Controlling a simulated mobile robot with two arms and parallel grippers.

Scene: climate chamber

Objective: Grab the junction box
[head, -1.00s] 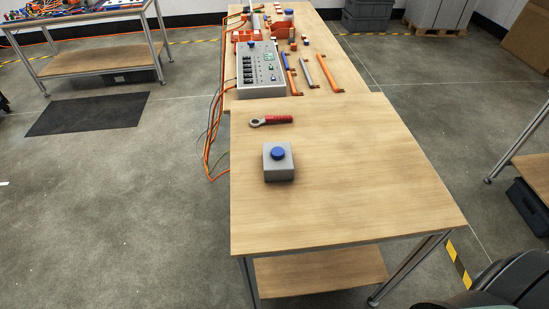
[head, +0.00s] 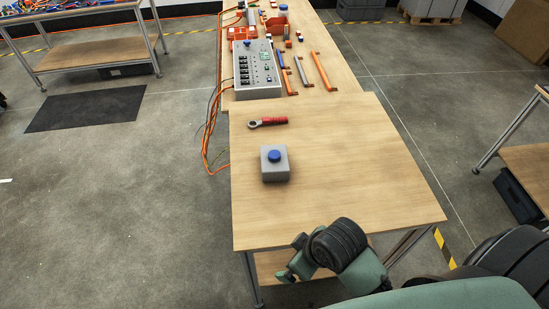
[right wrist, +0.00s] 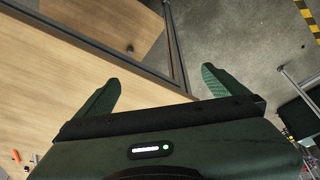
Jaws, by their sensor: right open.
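The junction box (head: 275,168) is a small grey box with a round blue knob on top. It sits upright on the near part of the wooden table (head: 340,205), left of the middle. My right gripper (head: 290,262) is at the table's near edge in the head view, below and right of the box and apart from it. In the right wrist view my right gripper (right wrist: 160,85) has its two green fingers spread wide with nothing between them. The box is not seen in the right wrist view. My left gripper is not in view.
A grey control panel (head: 257,68) with orange cables stands farther back, beside several orange and blue tools. The table right of the box is clear. Another table (head: 525,165) stands at the right.

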